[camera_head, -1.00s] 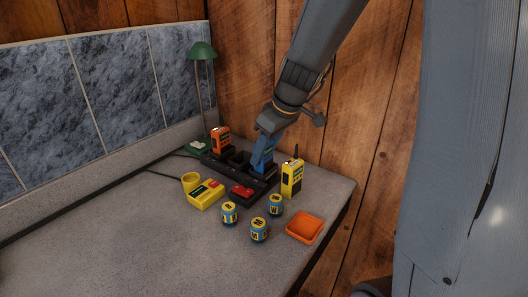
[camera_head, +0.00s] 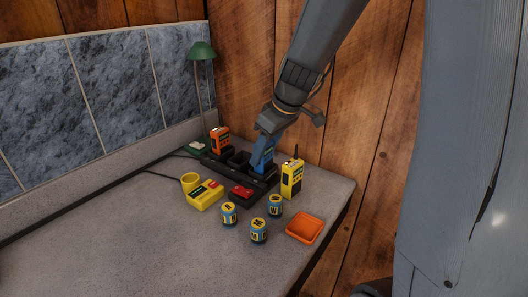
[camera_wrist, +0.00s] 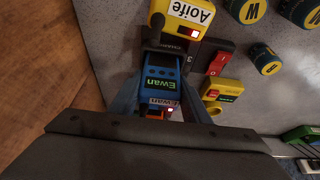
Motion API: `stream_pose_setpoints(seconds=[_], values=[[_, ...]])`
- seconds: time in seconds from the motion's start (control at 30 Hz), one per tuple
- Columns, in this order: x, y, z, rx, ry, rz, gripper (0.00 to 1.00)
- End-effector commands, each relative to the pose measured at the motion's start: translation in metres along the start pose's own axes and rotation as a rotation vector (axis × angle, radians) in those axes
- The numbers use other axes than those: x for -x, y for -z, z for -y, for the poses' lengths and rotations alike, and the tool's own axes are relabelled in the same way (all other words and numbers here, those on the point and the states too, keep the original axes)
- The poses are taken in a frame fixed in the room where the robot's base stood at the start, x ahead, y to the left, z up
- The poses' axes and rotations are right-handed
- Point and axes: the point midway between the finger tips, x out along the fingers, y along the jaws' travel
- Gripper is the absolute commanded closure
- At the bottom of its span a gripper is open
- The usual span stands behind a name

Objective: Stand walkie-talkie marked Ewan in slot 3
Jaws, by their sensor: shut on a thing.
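The blue walkie-talkie marked Ewan (camera_wrist: 161,82) is upright in my gripper (camera_head: 266,138), whose fingers close on both its sides in the wrist view (camera_wrist: 160,100). It also shows in the head view (camera_head: 262,157), with its lower end at the black charging rack (camera_head: 240,172). I cannot tell if it is fully seated in a slot. A "3" shows on the rack beside it in the wrist view. A yellow walkie-talkie marked Aoife (camera_wrist: 178,18) stands close by, at the rack's right end in the head view (camera_head: 292,181). An orange walkie-talkie (camera_head: 219,140) stands at the far end.
A black box with a red switch (camera_head: 242,191) and a yellow device (camera_head: 204,196) lie in front of the rack. Blue-yellow tins (camera_head: 258,232) and an orange tray (camera_head: 304,228) are nearer. A green lamp (camera_head: 202,50) stands behind. The left counter is clear.

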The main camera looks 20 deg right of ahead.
Motion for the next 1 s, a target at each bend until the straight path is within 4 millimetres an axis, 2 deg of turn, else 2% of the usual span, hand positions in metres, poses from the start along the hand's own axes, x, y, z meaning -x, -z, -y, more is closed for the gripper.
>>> stream_pose_setpoints(seconds=[0.63, 0.67, 0.7, 1.0], values=[[-0.011, -0.004, 0.000, 0.000, 0.000, 0.000, 0.85], [-0.010, -0.004, 0.000, 0.000, 0.000, 0.000, 0.52], [-0.010, -0.004, 0.000, 0.000, 0.000, 0.000, 0.49], [-0.009, -0.004, 0.000, 0.000, 0.000, 0.000, 0.49]])
